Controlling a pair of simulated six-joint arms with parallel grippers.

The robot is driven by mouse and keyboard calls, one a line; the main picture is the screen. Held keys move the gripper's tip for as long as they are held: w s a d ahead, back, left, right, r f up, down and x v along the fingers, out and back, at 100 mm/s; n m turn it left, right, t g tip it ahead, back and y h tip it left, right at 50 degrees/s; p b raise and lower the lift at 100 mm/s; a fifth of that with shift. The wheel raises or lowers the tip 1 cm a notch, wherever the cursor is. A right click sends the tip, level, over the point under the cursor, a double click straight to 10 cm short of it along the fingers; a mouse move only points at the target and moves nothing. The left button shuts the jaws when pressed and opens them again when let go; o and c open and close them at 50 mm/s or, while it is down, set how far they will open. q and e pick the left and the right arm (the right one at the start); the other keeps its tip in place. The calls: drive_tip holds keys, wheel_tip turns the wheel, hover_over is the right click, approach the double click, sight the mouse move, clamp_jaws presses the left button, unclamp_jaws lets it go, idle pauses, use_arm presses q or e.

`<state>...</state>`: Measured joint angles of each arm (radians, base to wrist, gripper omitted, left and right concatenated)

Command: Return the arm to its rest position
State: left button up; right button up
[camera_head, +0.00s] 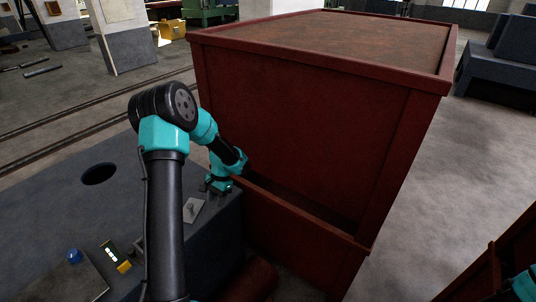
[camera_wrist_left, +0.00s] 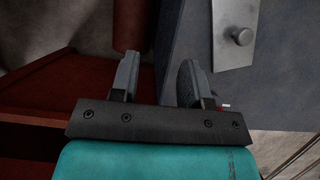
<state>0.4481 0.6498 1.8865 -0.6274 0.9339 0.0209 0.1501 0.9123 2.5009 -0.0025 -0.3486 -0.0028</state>
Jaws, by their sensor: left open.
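My left arm, black and teal, rises through the middle of the head view and bends over toward the red metal box. My left gripper (camera_head: 215,187) is above the edge of the dark grey machine top, close to the box's near wall. In the left wrist view my left gripper (camera_wrist_left: 157,68) has its two fingers apart, with nothing between them. A light metal plate with a round knob (camera_head: 192,209) lies just below the gripper; it also shows in the left wrist view (camera_wrist_left: 234,37). A teal piece at the head view's lower right corner is cut off.
The large red box (camera_head: 300,120) stands right beside the left gripper, with an open slot low in its near side. The grey machine top (camera_head: 60,215) carries a blue button (camera_head: 74,256) and a yellow-marked switch (camera_head: 117,257). Open floor lies right of the box.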

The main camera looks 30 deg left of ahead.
use_arm(q)
drive_tip(key=s+d+f+t+h, duration=0.1)
drive_tip(key=d+f+h, duration=0.1)
drive_tip(key=d+f, duration=0.5)
drive_tip(key=s+d+f+t+h, duration=0.1)
drive_tip(key=d+f+t, duration=0.15)
drive_tip(key=d, duration=0.85)
drive_tip(key=s+d+f+n+t+h, duration=0.1)
drive_tip(key=s+d+f+n+t, duration=0.1)
drive_tip(key=s+d, duration=0.7)
drive_tip(key=d+f, duration=0.1)
drive_tip(key=d, duration=0.3)
drive_tip(key=shift+f+n, duration=0.25)
drive_tip(key=shift+n, duration=0.05)
